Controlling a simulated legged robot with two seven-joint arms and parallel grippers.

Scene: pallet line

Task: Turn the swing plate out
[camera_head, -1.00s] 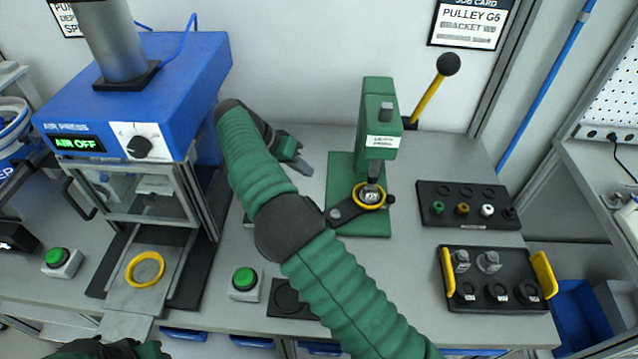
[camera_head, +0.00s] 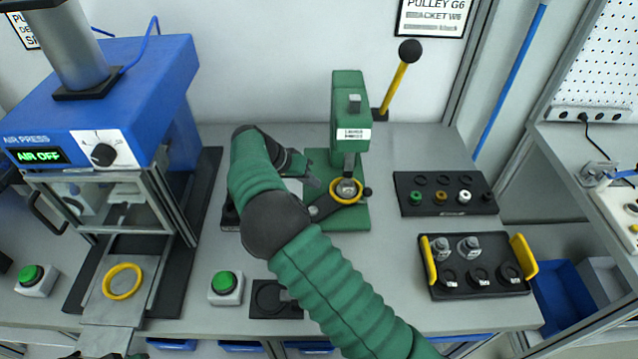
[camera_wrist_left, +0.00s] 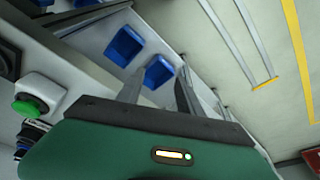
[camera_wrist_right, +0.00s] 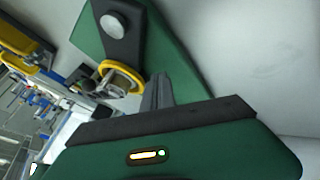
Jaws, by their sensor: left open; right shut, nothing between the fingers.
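The swing plate (camera_head: 325,206) is a dark arm on the base of the green lever press (camera_head: 349,115). Its yellow ring (camera_head: 345,191) lies below the press ram, with a metal part inside it. A black knob sits at the ring's right side. My right gripper (camera_head: 316,183) is shut and empty, its tips just left of the ring, apparently apart from it. In the right wrist view, the shut fingers (camera_wrist_right: 158,92) point towards the press beside the yellow ring (camera_wrist_right: 121,75). My left gripper (camera_wrist_left: 157,88) is open and empty, low by the bench front.
The blue air press (camera_head: 110,105), reading AIR OFF, stands left with another yellow ring (camera_head: 123,281) on its slide. Green buttons (camera_head: 226,285) stand on the bench. A black rack (camera_head: 445,208) and a tray with yellow handles (camera_head: 480,290) lie right. The press lever (camera_head: 397,80) rises behind.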

